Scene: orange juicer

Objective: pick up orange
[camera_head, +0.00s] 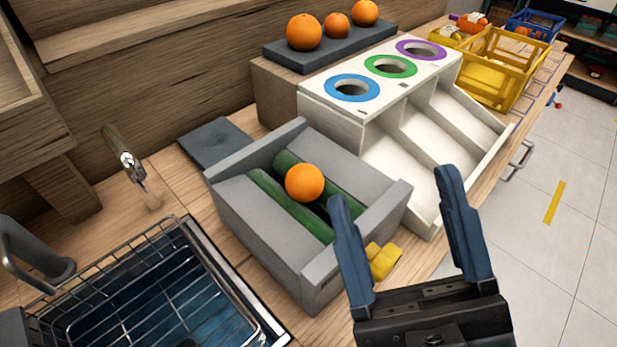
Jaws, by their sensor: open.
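One orange (305,183) rests on the green rollers of a grey juicer-like box (262,213) in the middle of the view. Three more oranges sit on a dark slab at the back: a large one (304,32), a smaller one (337,26) and another (365,12). My gripper (395,188) is open and empty at the lower right. Its left fingertip appears just right of the orange on the rollers, overlapping the box's near edge in the picture. I cannot tell its height above the box.
A white sorter (400,100) with blue, green and purple ringed holes stands behind the box. A yellow knob (382,260) sits on the box's front. A wire rack (150,295) covers a sink at lower left. Yellow (500,70) and blue crates stand at the back right.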

